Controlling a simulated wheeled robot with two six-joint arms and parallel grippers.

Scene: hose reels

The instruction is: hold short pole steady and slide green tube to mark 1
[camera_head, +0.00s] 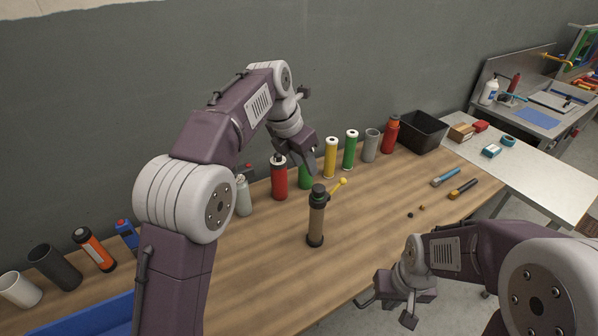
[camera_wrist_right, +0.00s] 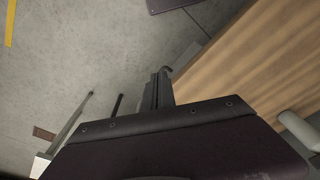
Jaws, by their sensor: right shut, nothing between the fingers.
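Another green tube (camera_head: 349,151) stands further right in the row. No number mark is readable. My right gripper (camera_head: 388,304) is shut and empty beyond the table's front edge; its fingers also show in the right wrist view (camera_wrist_right: 160,90).
A red tube (camera_head: 279,180), yellow tube (camera_head: 330,158), grey tube (camera_head: 370,146) and red-orange bottle (camera_head: 391,134) line the back. A black bin (camera_head: 421,130) stands at the back right. Screwdriver-like tools (camera_head: 462,189) lie at right. The front middle of the table is clear.

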